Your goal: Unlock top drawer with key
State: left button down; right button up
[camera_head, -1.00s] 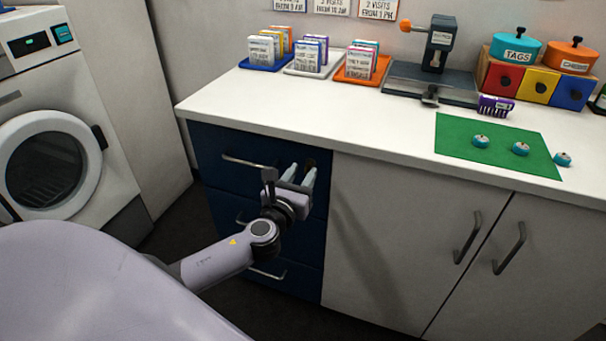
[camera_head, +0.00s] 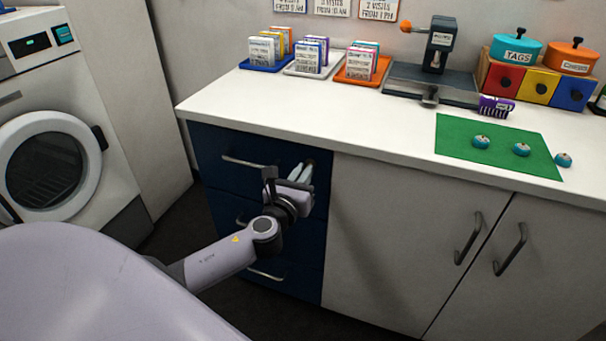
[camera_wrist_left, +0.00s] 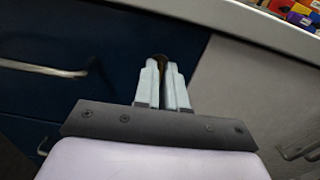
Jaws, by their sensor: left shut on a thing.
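The blue top drawer (camera_head: 220,143) is closed under the left end of the white counter, with a bar handle (camera_head: 243,162). My left gripper (camera_head: 302,171) is in front of the drawer's right side, right of the handle. In the left wrist view its fingers (camera_wrist_left: 163,85) are close together and shut on a small brass-coloured thing, probably the key (camera_wrist_left: 160,60). Only the key's edge shows between the fingertips, close to the drawer front. The lock is hidden behind the fingers, so I cannot tell whether the key is in it. My right gripper is not in view.
The white counter (camera_head: 380,125) overhangs just above the gripper. Lower blue drawers have bar handles (camera_head: 266,274) below my arm. A grey cupboard (camera_head: 385,230) stands to the right and a washing machine (camera_head: 65,150) to the left.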

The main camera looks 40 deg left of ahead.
pick_arm(q)
jog(key=n, duration=0.4)
jog(key=n+b, duration=0.1)
jog(key=n, duration=0.4)
jog(key=n+b, duration=0.1)
jog(key=n, duration=0.3)
jog(key=shift+a+f+n, duration=0.2)
jog(key=shift+a+n, duration=0.1)
jog(key=shift+n, duration=0.1)
jog(key=shift+f+n, duration=0.1)
jog(key=shift+n, duration=1.6)
jog(key=c, duration=1.2)
grip_release()
jog(key=shift+s, duration=0.2)
